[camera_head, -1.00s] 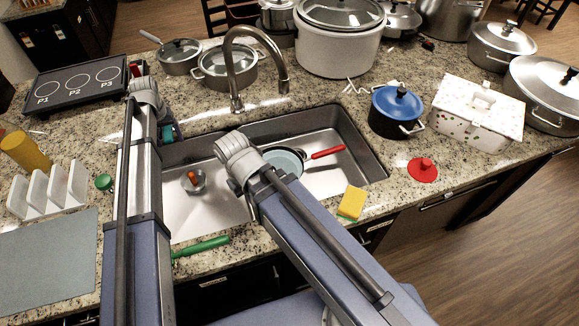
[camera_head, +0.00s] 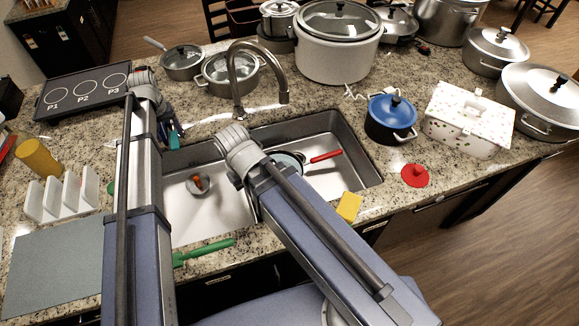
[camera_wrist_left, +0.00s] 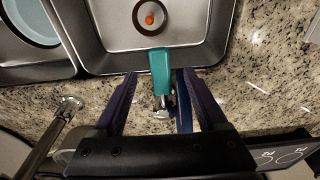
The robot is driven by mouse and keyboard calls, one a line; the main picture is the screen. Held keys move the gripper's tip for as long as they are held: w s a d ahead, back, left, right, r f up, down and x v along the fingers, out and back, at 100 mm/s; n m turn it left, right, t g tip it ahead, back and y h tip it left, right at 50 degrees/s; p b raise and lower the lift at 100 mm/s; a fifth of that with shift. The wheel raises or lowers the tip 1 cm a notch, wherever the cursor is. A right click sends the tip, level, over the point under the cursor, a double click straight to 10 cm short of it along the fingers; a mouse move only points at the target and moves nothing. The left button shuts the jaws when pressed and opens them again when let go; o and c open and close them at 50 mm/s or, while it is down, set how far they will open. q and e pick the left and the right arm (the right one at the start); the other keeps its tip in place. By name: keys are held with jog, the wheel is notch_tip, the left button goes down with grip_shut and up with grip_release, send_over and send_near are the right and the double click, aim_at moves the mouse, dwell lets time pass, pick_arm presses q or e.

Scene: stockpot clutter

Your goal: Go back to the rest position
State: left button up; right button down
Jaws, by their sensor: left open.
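My left gripper (camera_head: 172,132) is at the back left rim of the sink, largely hidden behind its own arm in the head view. In the left wrist view its two dark fingers (camera_wrist_left: 157,78) stand apart. A teal-handled thing (camera_wrist_left: 159,68) with a metal end shows between them, over the sink's edge. I cannot tell whether the fingers touch it. My right arm reaches over the front of the sink, and its gripper is hidden or out of the picture.
The sink (camera_head: 345,188) holds a pale round dish (camera_head: 291,160) and a red handle (camera_head: 326,157). A faucet (camera_head: 238,85) rises behind. White racks (camera_head: 60,195) stand left.

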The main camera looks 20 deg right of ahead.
pick_arm(q)
jog(key=s+d+f+m+b, duration=0.1)
jog(key=s+d, duration=0.2)
jog(key=s, duration=0.7)
jog(key=s+d+f+m+g+b, duration=0.1)
jog(key=s+d+f+b, duration=0.1)
jog(key=s, duration=0.8)
jog(key=s+d+f+m+y+b, duration=0.1)
jog(key=s+d+b, duration=0.1)
jog(key=s, duration=0.8)
jog(key=shift+s+d+f+m+g, duration=0.3)
jog(key=shift+d+f+m, duration=0.1)
jog(key=shift+d, duration=0.45)
